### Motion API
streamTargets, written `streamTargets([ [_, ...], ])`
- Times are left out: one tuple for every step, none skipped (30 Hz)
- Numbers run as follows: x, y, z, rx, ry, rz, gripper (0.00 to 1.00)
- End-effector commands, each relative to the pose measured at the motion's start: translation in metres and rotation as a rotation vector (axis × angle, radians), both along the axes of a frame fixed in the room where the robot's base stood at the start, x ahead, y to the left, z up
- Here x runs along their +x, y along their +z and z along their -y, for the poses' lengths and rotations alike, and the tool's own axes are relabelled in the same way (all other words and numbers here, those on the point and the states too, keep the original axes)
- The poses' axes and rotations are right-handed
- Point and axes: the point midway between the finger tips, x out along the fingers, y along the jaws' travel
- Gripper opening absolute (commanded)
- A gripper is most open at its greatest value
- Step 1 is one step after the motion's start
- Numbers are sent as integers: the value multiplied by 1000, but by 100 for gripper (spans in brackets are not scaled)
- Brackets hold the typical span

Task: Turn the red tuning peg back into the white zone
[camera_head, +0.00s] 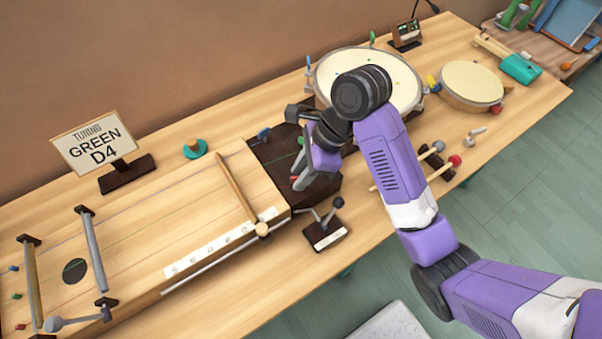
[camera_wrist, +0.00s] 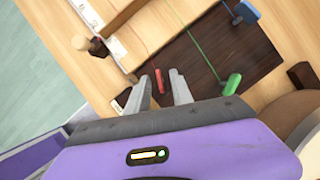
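The red tuning peg (camera_wrist: 160,80) stands at the dark brown head block (camera_wrist: 205,60) of the long wooden string board. In the wrist view it lies between my two fingertips, with a gap showing on both sides. My gripper (camera_wrist: 162,79) is open and points down at it; whether a finger touches it I cannot tell. In the head view my gripper (camera_head: 299,180) is over the dark block and mostly covers the peg. A blue peg (camera_wrist: 245,12) and a green peg (camera_wrist: 232,84) sit on the same block. I cannot make out a white zone around the red peg.
A small dark stand with a white label (camera_head: 325,235) and upright rods is close in front of the block. Drums (camera_head: 472,84) and mallets (camera_head: 437,177) lie to the right. A sign reading "TUNING GREEN D4" (camera_head: 95,142) stands behind the board.

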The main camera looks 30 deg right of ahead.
Motion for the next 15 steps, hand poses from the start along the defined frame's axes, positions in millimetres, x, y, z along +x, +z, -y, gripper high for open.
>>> streamTargets([
  [0,0,0,0,0,0,28],
  [0,0,0,0,0,0,28],
  [0,0,0,0,0,0,28],
  [0,0,0,0,0,0,28],
  [0,0,0,0,0,0,24],
  [0,0,0,0,0,0,16],
  [0,0,0,0,0,0,10],
  [0,0,0,0,0,0,4],
  [0,0,0,0,0,0,0],
  [0,0,0,0,0,0,0],
  [0,0,0,0,0,0,0],
  [0,0,0,0,0,0,0],
  [0,0,0,0,0,0,0],
  [0,0,0,0,0,0,0],
  [0,0,0,0,0,0,0],
])
